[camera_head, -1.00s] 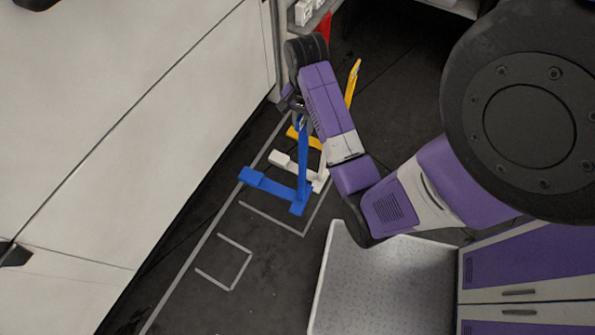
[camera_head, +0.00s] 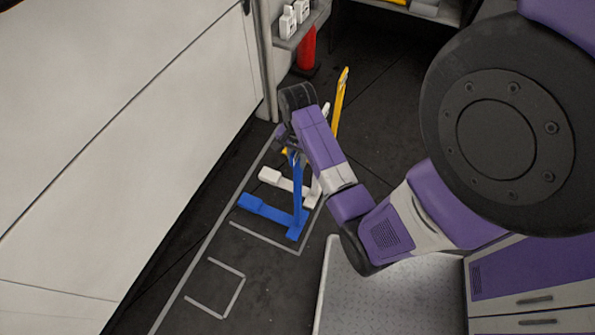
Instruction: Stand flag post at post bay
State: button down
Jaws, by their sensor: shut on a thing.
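A blue post (camera_head: 298,190) with a flat blue foot (camera_head: 270,212) stands roughly upright near the white wall-like panel. My gripper (camera_head: 293,150) is shut on its upper end, with the jaws partly hidden by my wrist. A white post's foot (camera_head: 284,182) lies just behind the blue foot, and a yellow post (camera_head: 341,100) rises behind my wrist. A long grey outline (camera_head: 265,239) on the floor surrounds the feet. A smaller grey outline (camera_head: 238,291) nearer the front is empty. I cannot tell which outline is the post bay, or whether the blue foot touches the floor.
The white panel (camera_head: 110,130) runs along the left. A raised metal-topped platform (camera_head: 385,295) and purple-fronted drawers (camera_head: 530,285) stand at the right. A red object (camera_head: 307,48) stands under a shelf with white bottles (camera_head: 290,22). Dark floor is clear around the small outline.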

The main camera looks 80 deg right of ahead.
aim_at(298, 170)
jog(key=shift+f+b, duration=0.4)
jog(key=shift+f, duration=2.8)
jog(key=c, duration=1.2)
grip_release()
jog(key=shift+f, duration=0.1)
notch_tip(298, 170, up, 12)
jog(key=shift+r+p, duration=0.15)
jog(key=shift+p, duration=0.7)
